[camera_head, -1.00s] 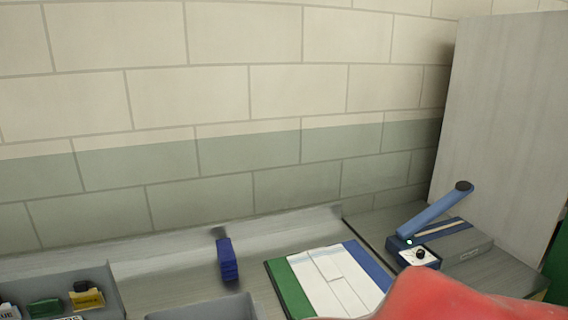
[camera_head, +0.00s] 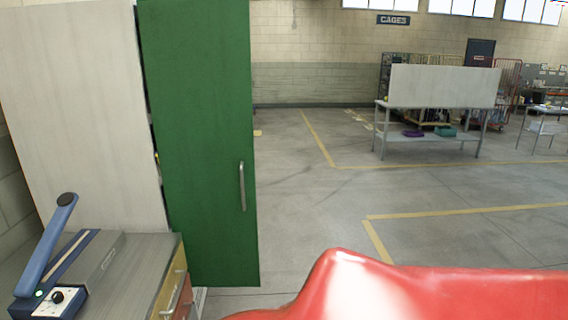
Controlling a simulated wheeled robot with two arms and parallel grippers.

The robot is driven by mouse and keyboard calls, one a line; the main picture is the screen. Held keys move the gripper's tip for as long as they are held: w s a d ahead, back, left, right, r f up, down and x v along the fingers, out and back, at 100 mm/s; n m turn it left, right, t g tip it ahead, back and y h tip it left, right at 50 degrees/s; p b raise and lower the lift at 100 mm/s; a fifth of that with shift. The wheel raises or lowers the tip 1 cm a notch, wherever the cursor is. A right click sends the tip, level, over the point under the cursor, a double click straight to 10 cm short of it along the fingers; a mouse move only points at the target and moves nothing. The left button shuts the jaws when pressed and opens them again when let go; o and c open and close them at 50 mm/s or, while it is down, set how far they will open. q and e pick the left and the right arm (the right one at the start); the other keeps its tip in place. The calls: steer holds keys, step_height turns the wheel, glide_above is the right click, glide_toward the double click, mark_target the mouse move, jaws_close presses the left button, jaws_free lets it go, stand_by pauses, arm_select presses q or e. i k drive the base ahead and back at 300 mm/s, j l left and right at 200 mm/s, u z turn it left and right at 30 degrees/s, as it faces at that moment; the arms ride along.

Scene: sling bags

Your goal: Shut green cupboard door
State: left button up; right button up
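The green cupboard door (camera_head: 205,130) stands tall in the left half of the head view. It has an upright silver handle (camera_head: 242,186) near its right edge. The door appears open, standing out to the right from the grey cupboard side (camera_head: 80,110). A narrow dark gap runs between the two, with small bits of something showing in it. The cupboard's inside is otherwise hidden behind the door. Neither of my grippers shows in the view, and nothing is seen touching the door.
A workbench (camera_head: 135,265) with drawers stands at lower left, in front of the cupboard. A blue-handled device (camera_head: 45,270) sits on it. Clear grey floor (camera_head: 310,210) with yellow lines lies to the right. A metal table (camera_head: 437,140) stands farther back.

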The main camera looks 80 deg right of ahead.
mark_target(196, 54)
steer(key=z, duration=2.1)
